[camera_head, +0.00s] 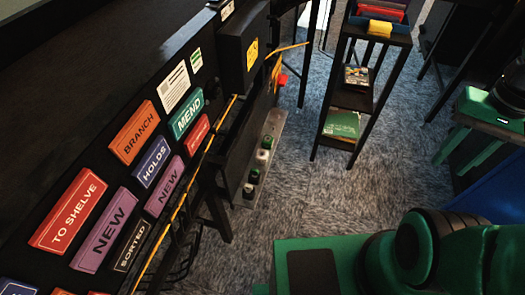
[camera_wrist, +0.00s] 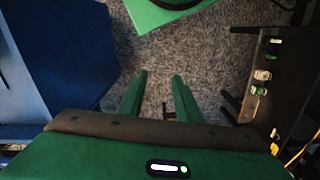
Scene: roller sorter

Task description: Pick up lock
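I cannot make out a lock for certain in either view. A small red item (camera_head: 283,79) hangs beside orange tags at the far end of the black sorter, too small to identify. My gripper (camera_head: 468,149) is at the right edge of the head view, well away from the sorter. In the wrist view its two green fingers (camera_wrist: 159,88) are spread apart with nothing between them, above the carpet. It is open and empty.
The black sorter (camera_head: 230,110) with coloured labels fills the left. A strip with several buttons (camera_head: 262,155) runs along its lower side. A black shelf rack (camera_head: 346,100) stands at the back. A blue surface (camera_wrist: 55,60) is beside my gripper. Carpet between is clear.

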